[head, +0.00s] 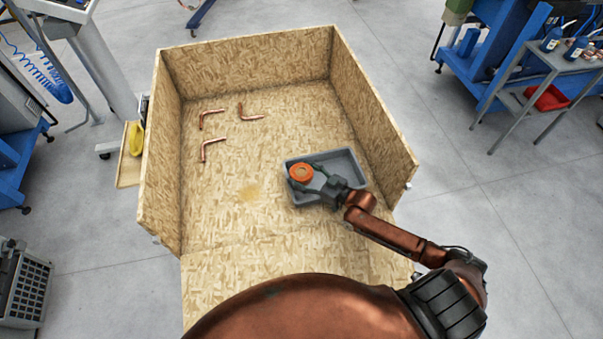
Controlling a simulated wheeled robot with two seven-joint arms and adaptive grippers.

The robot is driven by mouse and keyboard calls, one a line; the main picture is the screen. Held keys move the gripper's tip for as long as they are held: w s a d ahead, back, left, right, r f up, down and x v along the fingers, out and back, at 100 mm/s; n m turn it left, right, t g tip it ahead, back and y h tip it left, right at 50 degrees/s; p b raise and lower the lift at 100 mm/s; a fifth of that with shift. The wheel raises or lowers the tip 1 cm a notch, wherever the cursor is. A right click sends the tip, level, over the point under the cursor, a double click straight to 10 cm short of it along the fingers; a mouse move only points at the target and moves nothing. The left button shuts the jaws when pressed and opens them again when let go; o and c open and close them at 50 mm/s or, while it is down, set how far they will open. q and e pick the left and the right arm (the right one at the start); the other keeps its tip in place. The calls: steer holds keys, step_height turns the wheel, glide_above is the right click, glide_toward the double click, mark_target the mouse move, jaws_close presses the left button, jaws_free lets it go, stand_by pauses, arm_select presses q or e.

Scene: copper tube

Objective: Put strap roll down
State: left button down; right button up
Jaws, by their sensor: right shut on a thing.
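The strap roll (301,173) is an orange ring with a pale centre, seen in the head view. My right gripper (309,175) reaches in from the right and is shut on the roll. The roll is over the left part of a grey tray (345,159). I cannot tell whether the roll touches the tray floor or hangs above it. The tray sits on the floor of the wooden crate, towards its right side. My left gripper is not in view.
Bent copper tubes (214,149) lie at the back left of the chipboard crate (240,225). The crate has raised walls at the left, back and right. Its middle and front floor are clear. A yellow object (136,139) is outside the left wall.

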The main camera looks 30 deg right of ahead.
steer(key=shift+f, duration=0.3)
steer(key=o, duration=1.4)
steer(key=shift+r, duration=0.2)
steer(key=shift+r+p, duration=0.3)
steer(key=shift+r, duration=0.25)
steer(key=v, duration=1.2)
steer(key=shift+f, duration=0.2)
